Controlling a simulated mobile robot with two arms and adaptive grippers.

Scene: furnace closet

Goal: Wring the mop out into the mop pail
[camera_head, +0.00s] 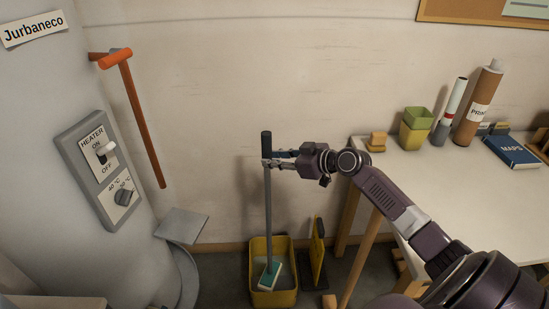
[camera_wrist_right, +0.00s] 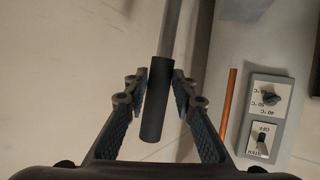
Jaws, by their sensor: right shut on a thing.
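The mop (camera_head: 268,210) stands nearly upright, with a grey shaft, a black grip at the top and a pale and teal head low down. Its head is inside the yellow mop pail (camera_head: 287,299) on the floor against the wall. My right gripper (camera_head: 267,158) is shut on the mop handle near the black grip. In the right wrist view the black grip (camera_wrist_right: 154,110) lies between the two fingers of my right gripper (camera_wrist_right: 157,90). My left gripper is not in view.
A grey heater panel (camera_head: 98,165) and an orange-handled tool (camera_head: 140,120) are at the left. A white table (camera_head: 420,175) with pots, tubes and a maps book stands at the right. A yellow upright piece (camera_head: 318,255) stands beside the pail.

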